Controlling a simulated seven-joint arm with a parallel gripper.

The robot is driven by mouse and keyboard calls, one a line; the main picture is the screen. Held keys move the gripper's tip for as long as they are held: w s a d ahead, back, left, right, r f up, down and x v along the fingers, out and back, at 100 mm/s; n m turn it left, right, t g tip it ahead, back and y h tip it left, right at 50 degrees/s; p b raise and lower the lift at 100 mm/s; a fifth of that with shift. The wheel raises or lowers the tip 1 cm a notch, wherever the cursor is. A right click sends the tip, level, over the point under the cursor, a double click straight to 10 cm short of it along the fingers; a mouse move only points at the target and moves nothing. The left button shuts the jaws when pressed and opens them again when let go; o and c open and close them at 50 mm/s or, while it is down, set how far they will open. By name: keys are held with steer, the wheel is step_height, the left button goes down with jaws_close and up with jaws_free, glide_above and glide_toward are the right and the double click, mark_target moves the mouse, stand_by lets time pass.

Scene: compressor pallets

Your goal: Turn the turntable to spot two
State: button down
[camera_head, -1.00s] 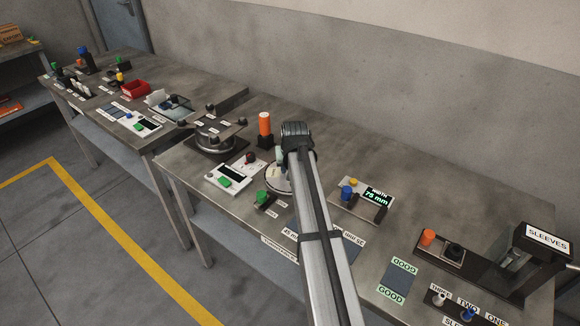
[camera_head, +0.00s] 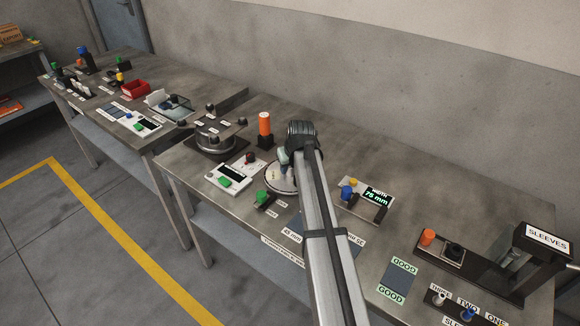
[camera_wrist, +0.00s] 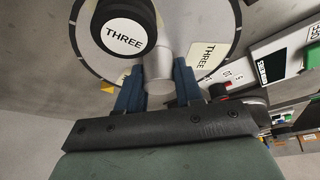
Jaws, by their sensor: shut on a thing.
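The turntable (camera_head: 273,183) is a pale round disc on the near bench, partly hidden by my arm in the head view. In the wrist view the turntable (camera_wrist: 222,70) fills the top, with a dark rim line. A black round piece with a white top (camera_wrist: 124,36) lettered THREE is at its left. A flat cream label (camera_wrist: 207,60), also lettered THREE, lies at its right. My gripper (camera_wrist: 158,84) has its blue fingers shut on a grey upright peg (camera_wrist: 158,66) on the disc. In the head view my gripper (camera_head: 284,158) is over the disc, its fingertips hard to see.
Left of the disc are a white box with a green button (camera_head: 228,177) and a round metal stand with black knobs (camera_head: 216,141). An orange cylinder (camera_head: 265,124) stands behind. A 75 mm display (camera_head: 377,196) is at the right. A yellow mark (camera_wrist: 107,88) shows beside the disc.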

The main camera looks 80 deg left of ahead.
steer(key=shift+a+n+g+h, duration=0.15)
steer(key=shift+n+g, duration=0.3)
steer(key=shift+n, duration=0.85)
steer(key=shift+d+n+g+h, duration=0.1)
steer(key=shift+n+g+h, duration=0.25)
steer(key=shift+n, duration=0.95)
steer(key=shift+n+g+h, duration=0.4)
steer(key=shift+n, duration=0.95)
steer(key=shift+n+g+h, duration=0.4)
steer(key=shift+n, duration=0.95)
steer(key=shift+n+h, duration=0.55)
steer(key=shift+n, duration=0.85)
steer(key=shift+n+h, duration=0.55)
steer(key=shift+n, duration=0.85)
steer(key=shift+n+h, duration=0.8)
steer(key=shift+n, duration=1.8)
steer(key=c, duration=0.7)
jaws_free()
steer(key=shift+c, duration=0.2)
steer(key=shift+r, duration=0.1)
steer(key=v, duration=1.3)
steer(key=shift+r, duration=0.35)
